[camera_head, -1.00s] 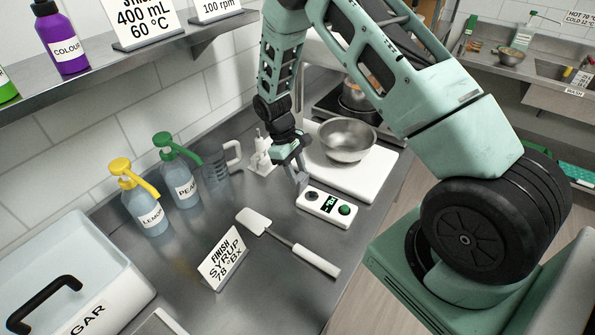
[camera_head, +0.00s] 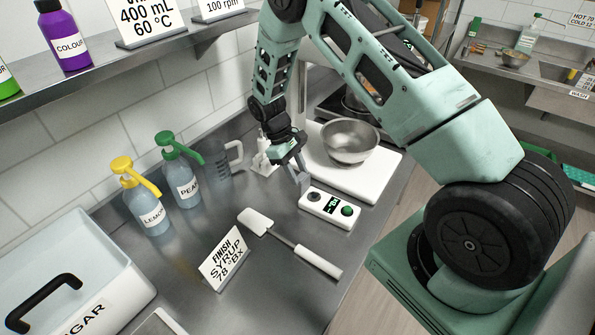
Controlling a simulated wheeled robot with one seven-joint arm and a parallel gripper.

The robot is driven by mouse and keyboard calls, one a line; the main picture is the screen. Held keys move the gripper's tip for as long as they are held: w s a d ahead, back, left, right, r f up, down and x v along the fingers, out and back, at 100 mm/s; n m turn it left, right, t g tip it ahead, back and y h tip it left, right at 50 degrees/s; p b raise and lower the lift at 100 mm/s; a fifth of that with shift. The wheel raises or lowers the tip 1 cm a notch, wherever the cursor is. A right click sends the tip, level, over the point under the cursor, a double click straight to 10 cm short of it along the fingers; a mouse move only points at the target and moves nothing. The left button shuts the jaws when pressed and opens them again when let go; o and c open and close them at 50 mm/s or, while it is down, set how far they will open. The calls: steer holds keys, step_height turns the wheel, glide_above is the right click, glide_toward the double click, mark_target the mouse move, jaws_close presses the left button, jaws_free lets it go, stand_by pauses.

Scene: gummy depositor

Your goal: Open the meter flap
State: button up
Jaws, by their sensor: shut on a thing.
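The meter (camera_head: 331,204) is a small white box on the steel counter, with a dark round spot at its left end, a small dark display and a green button (camera_head: 348,211). My gripper (camera_head: 303,184) points down at the meter's left end, beside the dark round spot. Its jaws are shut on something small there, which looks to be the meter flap. The fingers hide the flap, and I cannot tell its angle.
A white board (camera_head: 372,182) with a metal bowl (camera_head: 350,141) lies behind the meter. Pump bottles, lemon (camera_head: 148,211) and pear (camera_head: 183,186), and a clear jug (camera_head: 229,160) are to the left.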

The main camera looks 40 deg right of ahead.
steer(key=shift+w+a+f+g+h+b, duration=0.15)
steer(key=shift+w+g+h+b, duration=0.2)
steer(key=shift+g, duration=0.25)
stand_by(2.8)
steer(key=o, duration=1)
steer(key=b+v, duration=0.4)
steer(key=v, duration=0.8)
